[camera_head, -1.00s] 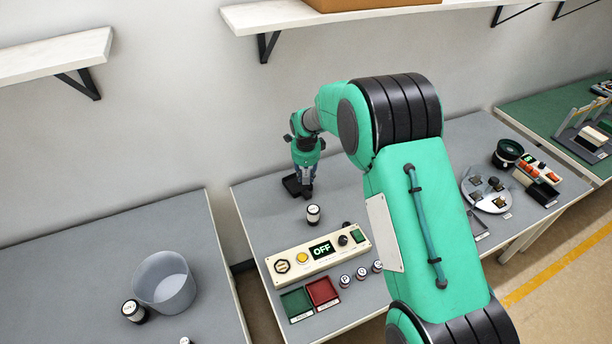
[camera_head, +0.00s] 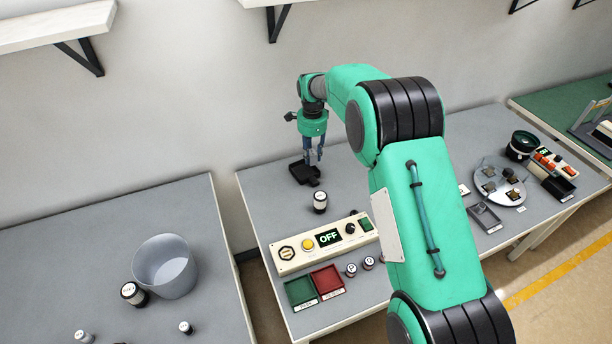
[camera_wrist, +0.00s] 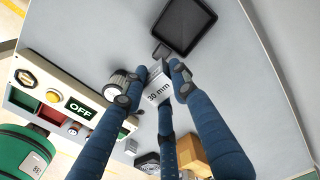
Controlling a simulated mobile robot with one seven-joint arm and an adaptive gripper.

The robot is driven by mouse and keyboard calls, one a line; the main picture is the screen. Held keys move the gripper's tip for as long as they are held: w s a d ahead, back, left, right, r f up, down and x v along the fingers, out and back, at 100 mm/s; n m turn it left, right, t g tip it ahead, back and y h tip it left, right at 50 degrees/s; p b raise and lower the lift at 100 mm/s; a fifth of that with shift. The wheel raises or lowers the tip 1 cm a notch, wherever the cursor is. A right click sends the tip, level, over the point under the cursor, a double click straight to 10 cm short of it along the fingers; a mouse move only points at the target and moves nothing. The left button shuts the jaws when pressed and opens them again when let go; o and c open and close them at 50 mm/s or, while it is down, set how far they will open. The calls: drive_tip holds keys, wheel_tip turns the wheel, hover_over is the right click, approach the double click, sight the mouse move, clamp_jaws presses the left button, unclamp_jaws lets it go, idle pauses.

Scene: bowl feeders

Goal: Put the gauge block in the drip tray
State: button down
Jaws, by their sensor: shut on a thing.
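The gauge block (camera_wrist: 158,90) is a small silver-grey block marked "30 mm". In the wrist view my gripper (camera_wrist: 156,84) is shut on it, with blue fingers and dark tips around it. The drip tray (camera_wrist: 186,22) is a black square tray with a short tab, lying just beyond the block in that view. In the head view the drip tray (camera_head: 303,173) lies near the back of the middle table, and my gripper (camera_head: 313,158) hangs pointing down above it. The block is too small to make out there.
A black-and-white jar (camera_head: 320,201) stands just in front of the tray. A control panel (camera_head: 325,242) reading OFF, and green (camera_head: 300,291) and red (camera_head: 328,281) trays, lie nearer the front. The table left of the drip tray is clear.

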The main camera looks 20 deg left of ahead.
drive_tip(key=shift+r, duration=0.2)
drive_tip(key=shift+f, duration=0.1)
drive_tip(key=b, duration=0.1)
hover_over(311, 181)
drive_tip(key=shift+w+f, duration=0.1)
drive_tip(key=shift+f, duration=2.95)
drive_tip(key=shift+f+b, duration=0.5)
drive_tip(key=shift+f, duration=1.35)
drive_tip(key=shift+f, duration=0.5)
drive_tip(key=c, duration=1.4)
unclamp_jaws()
drive_tip(key=shift+o, duration=0.2)
drive_tip(key=shift+r, duration=0.1)
